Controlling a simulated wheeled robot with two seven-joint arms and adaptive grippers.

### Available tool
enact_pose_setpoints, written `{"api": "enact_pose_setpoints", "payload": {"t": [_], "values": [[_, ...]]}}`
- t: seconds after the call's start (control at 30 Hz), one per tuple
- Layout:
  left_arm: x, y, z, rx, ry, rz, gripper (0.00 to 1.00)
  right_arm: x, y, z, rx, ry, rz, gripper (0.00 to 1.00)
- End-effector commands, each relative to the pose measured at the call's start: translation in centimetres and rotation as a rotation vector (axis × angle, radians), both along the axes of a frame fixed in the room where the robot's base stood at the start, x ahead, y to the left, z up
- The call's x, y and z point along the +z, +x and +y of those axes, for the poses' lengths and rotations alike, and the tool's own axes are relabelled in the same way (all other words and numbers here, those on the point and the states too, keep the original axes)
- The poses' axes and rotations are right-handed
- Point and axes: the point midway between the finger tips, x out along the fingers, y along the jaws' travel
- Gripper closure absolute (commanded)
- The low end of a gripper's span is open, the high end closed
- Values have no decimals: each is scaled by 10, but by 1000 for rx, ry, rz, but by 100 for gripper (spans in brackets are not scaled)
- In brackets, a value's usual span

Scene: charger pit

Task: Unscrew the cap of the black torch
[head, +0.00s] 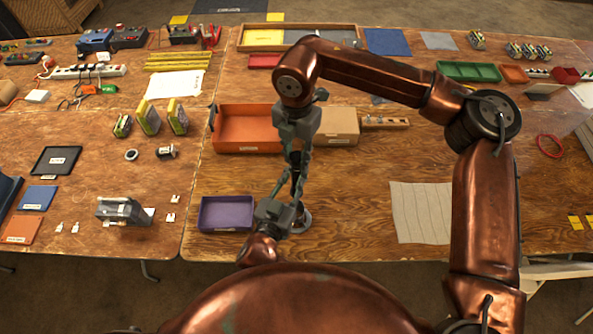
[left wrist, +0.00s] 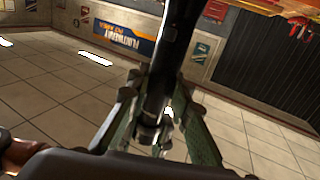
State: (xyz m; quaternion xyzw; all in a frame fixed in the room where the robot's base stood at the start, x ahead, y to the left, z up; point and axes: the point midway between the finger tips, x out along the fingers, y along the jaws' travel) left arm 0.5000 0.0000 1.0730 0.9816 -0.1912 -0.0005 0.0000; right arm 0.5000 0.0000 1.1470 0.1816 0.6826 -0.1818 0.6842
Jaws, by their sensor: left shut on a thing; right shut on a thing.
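The black torch (head: 297,178) stands roughly upright above the wooden table, between my two grippers. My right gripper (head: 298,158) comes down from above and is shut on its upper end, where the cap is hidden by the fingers. My left gripper (head: 287,190) reaches up from the near side and is shut on the lower part. In the left wrist view the torch (left wrist: 168,65) is a dark shaft running up from between the green fingers of my left gripper (left wrist: 158,115). I cannot tell how far the cap is turned.
A round grey disc (head: 302,221) lies on the table below the grippers. A purple tray (head: 226,214) is just left, and an orange bin (head: 247,133) and cardboard box (head: 339,127) stand behind. A pale ribbed mat (head: 420,212) lies to the right, with bare table before it.

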Motion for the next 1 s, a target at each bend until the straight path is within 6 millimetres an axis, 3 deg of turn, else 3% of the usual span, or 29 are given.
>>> {"api": "enact_pose_setpoints", "payload": {"t": [0.37,0.7,1.0], "values": [[2,0,0,-1,-2,-4,100,0,0,0,39,-1,-1,100],[2,0,0,-1,-2,-4,100,0,0,0,449,-1,0,100],[2,0,0,-1,-2,-5,100,0,0,0,523,-1,0,100]]}}
